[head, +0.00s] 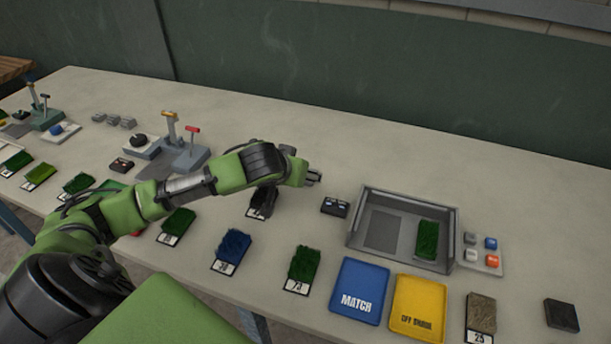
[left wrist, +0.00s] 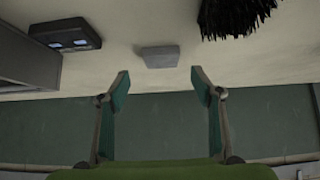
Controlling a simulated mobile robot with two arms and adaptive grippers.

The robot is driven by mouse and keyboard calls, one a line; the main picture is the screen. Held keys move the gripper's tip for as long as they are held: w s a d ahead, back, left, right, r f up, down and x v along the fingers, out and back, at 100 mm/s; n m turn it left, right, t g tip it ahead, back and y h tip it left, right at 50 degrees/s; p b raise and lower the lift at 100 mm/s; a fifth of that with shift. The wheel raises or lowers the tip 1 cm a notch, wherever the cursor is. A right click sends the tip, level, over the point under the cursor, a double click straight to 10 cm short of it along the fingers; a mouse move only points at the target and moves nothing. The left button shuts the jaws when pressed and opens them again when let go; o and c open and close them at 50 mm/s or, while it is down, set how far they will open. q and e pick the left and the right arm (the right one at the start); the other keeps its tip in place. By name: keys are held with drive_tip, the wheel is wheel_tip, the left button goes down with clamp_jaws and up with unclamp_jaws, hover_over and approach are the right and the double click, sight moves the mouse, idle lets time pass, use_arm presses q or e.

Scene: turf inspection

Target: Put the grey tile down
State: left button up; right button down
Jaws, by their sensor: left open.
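The grey tile (left wrist: 160,57) appears to lie flat on the pale tabletop in the left wrist view. My left gripper (left wrist: 159,80) is open, with a finger on either side and a gap between each finger and the tile. The tile is centred between the fingers, just past their tips in the picture. In the head view my left gripper (head: 311,178) is over the middle of the table, and I cannot tell the tile apart from it there. My right gripper is not in view.
A black box with two displays (head: 334,207) and black turf (head: 258,212) are nearby. A grey open tray (head: 403,198) holding green turf stands to the right. A blue MATCH tray (head: 358,278) and a yellow tray (head: 418,296) lie in front of it. Bare table lies behind.

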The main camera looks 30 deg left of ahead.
use_arm(q)
drive_tip(key=shift+p+x, duration=0.45)
drive_tip(key=shift+x, duration=2.25)
drive_tip(key=shift+a, duration=0.15)
drive_tip(key=c, duration=1.4)
drive_tip(key=shift+r, duration=0.1)
